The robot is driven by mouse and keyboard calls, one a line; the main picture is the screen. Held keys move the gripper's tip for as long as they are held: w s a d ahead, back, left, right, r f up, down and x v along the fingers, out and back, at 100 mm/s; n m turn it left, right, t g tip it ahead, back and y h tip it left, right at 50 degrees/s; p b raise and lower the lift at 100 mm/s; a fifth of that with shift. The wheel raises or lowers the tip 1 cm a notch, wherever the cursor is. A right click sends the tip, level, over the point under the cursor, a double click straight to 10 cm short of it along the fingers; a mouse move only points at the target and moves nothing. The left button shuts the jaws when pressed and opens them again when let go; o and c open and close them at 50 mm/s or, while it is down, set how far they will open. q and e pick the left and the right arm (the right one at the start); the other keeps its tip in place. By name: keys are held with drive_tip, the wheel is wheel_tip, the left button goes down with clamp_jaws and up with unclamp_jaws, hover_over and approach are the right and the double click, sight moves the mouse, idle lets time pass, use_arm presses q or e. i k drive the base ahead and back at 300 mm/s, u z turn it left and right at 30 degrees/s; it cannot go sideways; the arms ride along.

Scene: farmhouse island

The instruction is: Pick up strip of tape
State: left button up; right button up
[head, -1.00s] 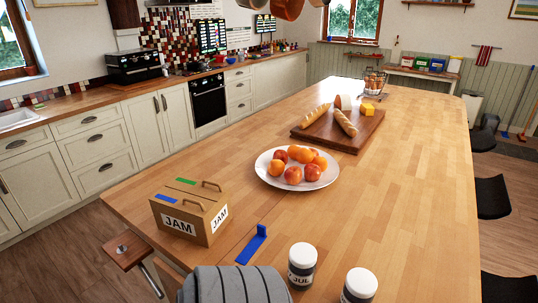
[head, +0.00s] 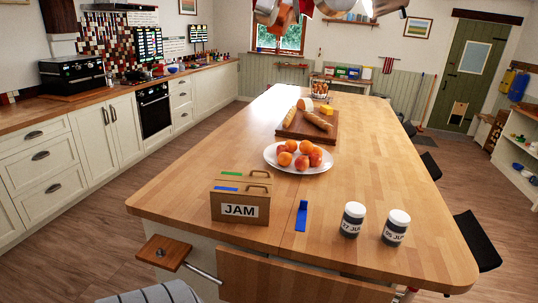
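A blue strip of tape (head: 301,216) is on the wooden island top, near its front edge. It is just right of the cardboard JAM box (head: 240,208) and apart from it. A green strip (head: 230,173) and another blue strip (head: 228,188) lie on top of the box. Neither of my grippers shows in the head view.
Two dark jars with white lids, a left one (head: 352,220) and a right one (head: 396,228), stand right of the tape. A white plate (head: 272,158) of fruit and a bread board (head: 322,137) lie behind. A striped grey item (head: 150,294) is at the bottom left.

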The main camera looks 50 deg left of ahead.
sight(300, 225)
drive_tip(key=u, duration=2.05)
